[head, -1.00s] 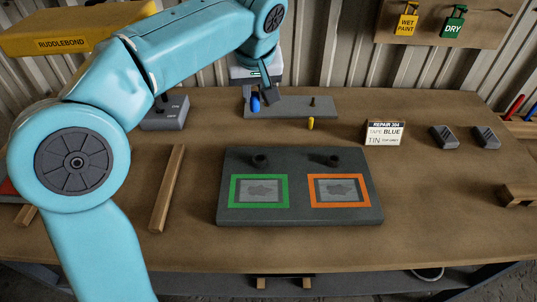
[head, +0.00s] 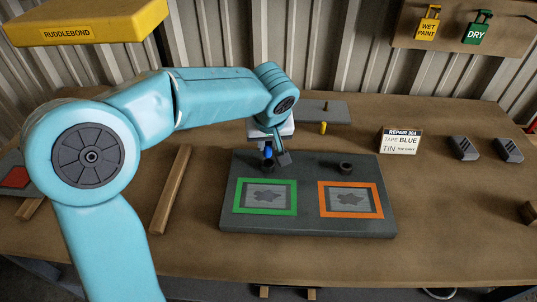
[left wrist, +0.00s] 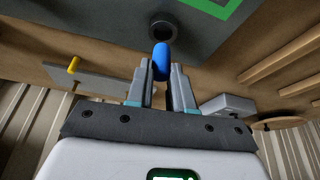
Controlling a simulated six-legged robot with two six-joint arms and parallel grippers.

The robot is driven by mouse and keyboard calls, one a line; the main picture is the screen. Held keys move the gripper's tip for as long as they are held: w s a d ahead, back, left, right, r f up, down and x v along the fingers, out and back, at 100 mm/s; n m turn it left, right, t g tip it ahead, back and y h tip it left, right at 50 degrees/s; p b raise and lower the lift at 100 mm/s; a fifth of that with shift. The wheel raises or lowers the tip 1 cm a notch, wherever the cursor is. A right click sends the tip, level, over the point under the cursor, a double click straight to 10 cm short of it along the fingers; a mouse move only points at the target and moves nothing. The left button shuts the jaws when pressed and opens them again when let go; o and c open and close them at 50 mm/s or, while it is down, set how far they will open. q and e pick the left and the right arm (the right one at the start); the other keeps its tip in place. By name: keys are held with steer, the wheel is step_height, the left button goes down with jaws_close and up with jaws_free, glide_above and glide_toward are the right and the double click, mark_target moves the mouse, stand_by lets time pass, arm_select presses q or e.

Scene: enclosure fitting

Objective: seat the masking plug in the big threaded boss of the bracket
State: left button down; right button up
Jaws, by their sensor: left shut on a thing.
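The blue masking plug (head: 268,152) is held between the fingers of my left gripper (head: 276,156), above the left boss (head: 267,167) of the dark grey bracket (head: 308,222). In the left wrist view the plug (left wrist: 161,62) points out from the shut fingers (left wrist: 165,82), and the boss's open mouth (left wrist: 163,24) shows just beyond its tip. The plug looks apart from the boss, though the exact gap is hard to tell. A second boss (head: 346,168) stands to the right on the bracket. I cannot tell from size which is bigger. My right gripper is not in view.
A grey rack (head: 330,113) stands behind, with a yellow plug (head: 323,128) by its front edge. A repair card (head: 399,142) and two grey blocks (head: 463,148) are to the right. A wooden strip (head: 171,190) lies left of the bracket.

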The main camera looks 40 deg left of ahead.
mark_target(268, 153)
arm_select(q)
step_height(268, 153, down, 4)
steer(key=shift+s+r, duration=0.1)
steer(key=shift+f, duration=0.3)
steer(key=shift+r, duration=0.1)
steer(key=shift+d, duration=0.1)
steer(key=shift+b, duration=0.45)
steer(key=c, duration=1)
jaws_free()
steer(key=shift+f, duration=0.2)
steer(key=shift+r, duration=0.1)
